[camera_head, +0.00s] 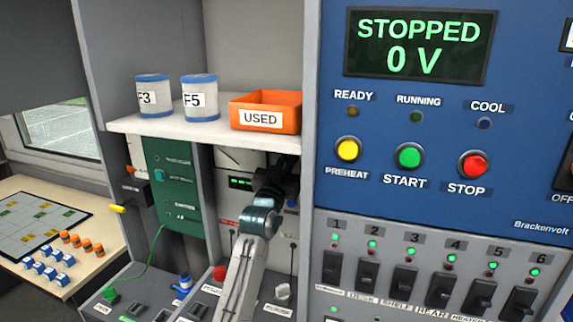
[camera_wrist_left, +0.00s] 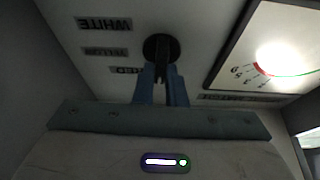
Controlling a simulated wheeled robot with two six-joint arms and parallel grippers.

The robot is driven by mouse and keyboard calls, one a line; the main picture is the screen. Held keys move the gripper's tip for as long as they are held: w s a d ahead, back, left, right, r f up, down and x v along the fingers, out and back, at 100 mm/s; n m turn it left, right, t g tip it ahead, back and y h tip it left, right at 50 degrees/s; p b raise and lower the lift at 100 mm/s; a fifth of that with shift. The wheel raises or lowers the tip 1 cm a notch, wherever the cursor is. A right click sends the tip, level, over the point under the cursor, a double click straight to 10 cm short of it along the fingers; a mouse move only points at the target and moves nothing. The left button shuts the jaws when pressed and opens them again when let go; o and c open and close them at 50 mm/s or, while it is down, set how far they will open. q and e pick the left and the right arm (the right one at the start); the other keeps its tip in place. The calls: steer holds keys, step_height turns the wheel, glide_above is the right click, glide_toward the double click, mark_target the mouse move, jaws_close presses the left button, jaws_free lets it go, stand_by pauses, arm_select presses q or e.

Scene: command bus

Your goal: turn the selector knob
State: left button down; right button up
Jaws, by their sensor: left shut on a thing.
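The selector knob (camera_wrist_left: 158,45) is round and black with a raised grip bar, set on a pale panel in the left wrist view. My left gripper (camera_wrist_left: 160,75) is shut on it, with one blue-grey finger on each side of the bar. The labels WHITE, YELLOW and RED (camera_wrist_left: 105,24) appear upside down to the left of the knob. In the head view my left gripper (camera_head: 272,185) reaches into the recess under the shelf, and the knob is hidden there by my arm. My right gripper is not in view.
A lit dial gauge (camera_wrist_left: 275,55) is on the panel close to the knob. Above the arm, a shelf (camera_head: 205,128) holds an orange USED bin (camera_head: 266,111) and two canisters. The blue control panel (camera_head: 440,130), reading STOPPED 0 V, stands close on the right.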

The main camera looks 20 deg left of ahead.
arm_select(q)
steer(key=shift+d+f+m+g+h+b, duration=0.1)
steer(key=shift+m+g+h+b, duration=0.85)
steer(key=shift+m+b, duration=2)
steer(key=shift+f+m+g+h+b, duration=0.1)
steer(key=shift+m+g+h+b, duration=0.9)
steer(key=shift+m+b, duration=1.9)
steer(key=shift+d+m+g+h+b, duration=0.1)
steer(key=shift+m+g+h+b, duration=1.05)
steer(key=shift+m, duration=2.8)
steer(key=shift+t+b, duration=0.5)
steer(key=shift+b, duration=0.3)
steer(key=c, duration=1.5)
jaws_free()
steer(key=shift+s+a, duration=0.1)
